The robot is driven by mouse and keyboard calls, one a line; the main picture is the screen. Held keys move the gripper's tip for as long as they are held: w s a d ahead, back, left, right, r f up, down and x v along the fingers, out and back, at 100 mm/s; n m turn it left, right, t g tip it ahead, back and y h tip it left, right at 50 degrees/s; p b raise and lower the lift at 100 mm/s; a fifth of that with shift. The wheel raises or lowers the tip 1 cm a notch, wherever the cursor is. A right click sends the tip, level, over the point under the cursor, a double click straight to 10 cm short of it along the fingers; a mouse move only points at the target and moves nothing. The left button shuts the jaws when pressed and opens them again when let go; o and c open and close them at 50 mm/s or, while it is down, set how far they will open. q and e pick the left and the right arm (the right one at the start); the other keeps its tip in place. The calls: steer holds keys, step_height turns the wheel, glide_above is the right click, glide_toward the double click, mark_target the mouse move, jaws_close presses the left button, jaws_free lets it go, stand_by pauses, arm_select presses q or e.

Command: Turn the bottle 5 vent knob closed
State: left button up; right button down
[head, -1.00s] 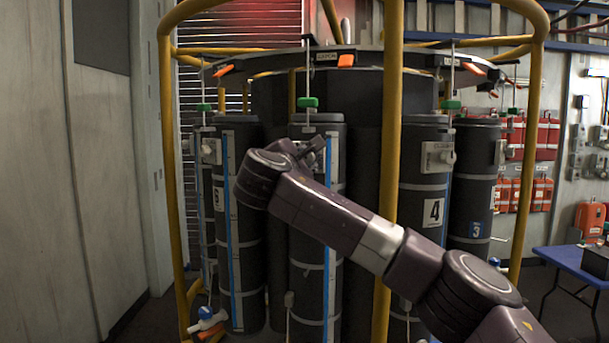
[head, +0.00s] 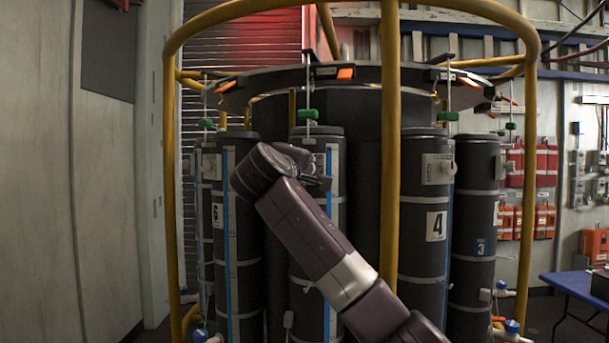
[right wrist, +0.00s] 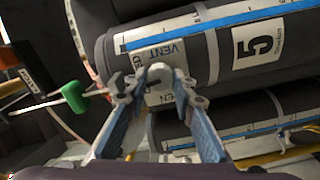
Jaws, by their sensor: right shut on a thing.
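Bottle 5 (right wrist: 207,58) is a dark cylinder with its number on a white label, filling the upper part of the right wrist view. In the head view it is the middle bottle (head: 335,235), partly behind my right arm. Its pale vent plate (right wrist: 172,52) reads "VENT", with other lettering partly covered. The small grey vent knob (right wrist: 159,75) sits on this plate. My right gripper (right wrist: 160,84) is shut on the knob, its blue-grey fingers on either side. In the head view the right gripper (head: 318,180) is at the bottle's upper part. The knob's exact angle is unclear. My left gripper is not in view.
A green fitting (right wrist: 73,96) on a thin rod is close beside the gripper. Yellow frame posts (head: 390,150) stand around the bottles, one near my right arm. Bottle 4 (head: 425,260) is to the right. A blue table (head: 575,286) stands at far right.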

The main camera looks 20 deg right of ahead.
steer(key=shift+f+m, duration=0.25)
steer(key=shift+m, duration=0.45)
steer(key=c, duration=2)
jaws_free()
steer(key=o, duration=0.4)
steer(key=shift+r, duration=0.15)
steer(key=v, duration=1.2)
